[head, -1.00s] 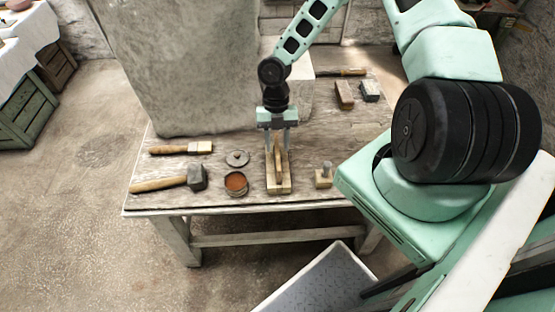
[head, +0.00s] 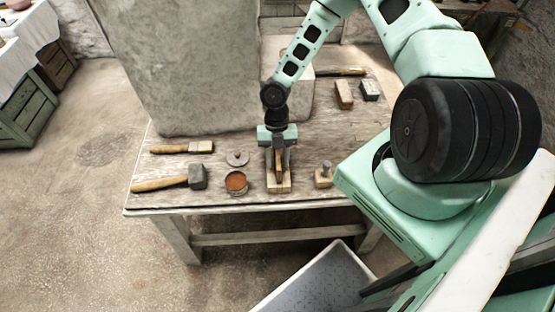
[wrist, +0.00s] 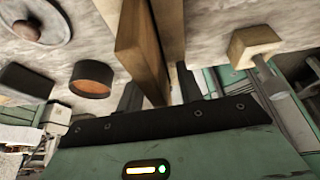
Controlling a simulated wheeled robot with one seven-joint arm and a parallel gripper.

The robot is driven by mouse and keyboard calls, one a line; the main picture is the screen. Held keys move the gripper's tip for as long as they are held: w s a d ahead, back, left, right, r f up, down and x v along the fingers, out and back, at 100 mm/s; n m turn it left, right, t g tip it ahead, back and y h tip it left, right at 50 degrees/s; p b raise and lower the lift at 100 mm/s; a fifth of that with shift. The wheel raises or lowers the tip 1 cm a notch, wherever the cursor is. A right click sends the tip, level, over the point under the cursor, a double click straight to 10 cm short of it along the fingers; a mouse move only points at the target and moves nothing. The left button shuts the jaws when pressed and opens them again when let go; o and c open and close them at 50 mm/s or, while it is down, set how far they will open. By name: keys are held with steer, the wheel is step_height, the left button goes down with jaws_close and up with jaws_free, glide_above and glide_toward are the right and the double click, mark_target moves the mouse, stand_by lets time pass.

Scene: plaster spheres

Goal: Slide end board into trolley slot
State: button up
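A thin wooden board (wrist: 137,45) stands on edge in a wooden block stand (head: 270,187) near the table's front edge. My gripper (head: 279,164) is lowered over it from above. In the wrist view the board's near end reaches between the two dark fingers (wrist: 160,92). A gap shows between the board and the right finger, so the gripper looks open around it. Contact at the left finger cannot be told. A grey tray-like surface with a pale rim (head: 342,248) lies low in front of the table; I cannot tell whether it is the trolley, and no slot is visible.
Left of the stand are a tin of reddish-brown material (head: 236,182), a round lid (head: 238,158), a mallet (head: 170,182) and a brush (head: 183,148). A small block with a peg (head: 324,176) stands close on the right. A large grey slab (head: 185,70) rises behind.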

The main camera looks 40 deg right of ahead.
steer(key=shift+f, duration=0.2)
stand_by(0.3)
jaws_close()
steer(key=shift+r, duration=0.1)
